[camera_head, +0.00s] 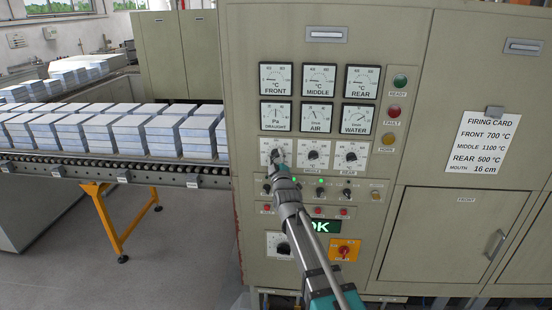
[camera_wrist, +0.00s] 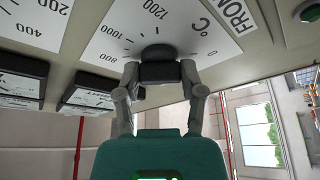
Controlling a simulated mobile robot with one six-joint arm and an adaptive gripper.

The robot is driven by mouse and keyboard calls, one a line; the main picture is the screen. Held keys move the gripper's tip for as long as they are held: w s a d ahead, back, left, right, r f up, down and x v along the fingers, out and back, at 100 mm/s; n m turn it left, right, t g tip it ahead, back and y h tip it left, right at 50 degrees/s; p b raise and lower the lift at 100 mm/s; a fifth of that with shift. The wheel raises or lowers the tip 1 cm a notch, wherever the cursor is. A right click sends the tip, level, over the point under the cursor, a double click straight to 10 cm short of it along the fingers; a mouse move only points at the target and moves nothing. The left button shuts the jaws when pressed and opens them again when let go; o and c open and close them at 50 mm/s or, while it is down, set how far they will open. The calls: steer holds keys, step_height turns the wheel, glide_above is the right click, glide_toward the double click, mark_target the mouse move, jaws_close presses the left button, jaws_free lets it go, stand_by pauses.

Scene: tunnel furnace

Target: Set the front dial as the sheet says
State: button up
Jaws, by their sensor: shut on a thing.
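The firing card (camera_head: 482,141) on the right cabinet reads FRONT 700 °C, MIDDLE 1100 °C, REAR 500 °C, MOUTH 16 cm. The front dial is the leftmost of three in a row; its white scale plate (camera_head: 265,147) shows beside my gripper (camera_head: 275,158). In the wrist view, my gripper (camera_wrist: 160,75) is shut on the dark front dial knob (camera_wrist: 158,52), one finger on each side. The scale, seen upside down, shows 800, 1000, 1200 and 0. The knob's pointer is hidden, so its setting cannot be read.
The middle dial (camera_head: 313,155) and rear dial (camera_head: 351,155) sit close to the right. Gauges (camera_head: 319,79) are above, small switches (camera_head: 320,192) below. A roller conveyor with pale stacked blocks (camera_head: 135,134) is at left.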

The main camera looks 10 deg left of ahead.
steer(key=shift+c, duration=1.3)
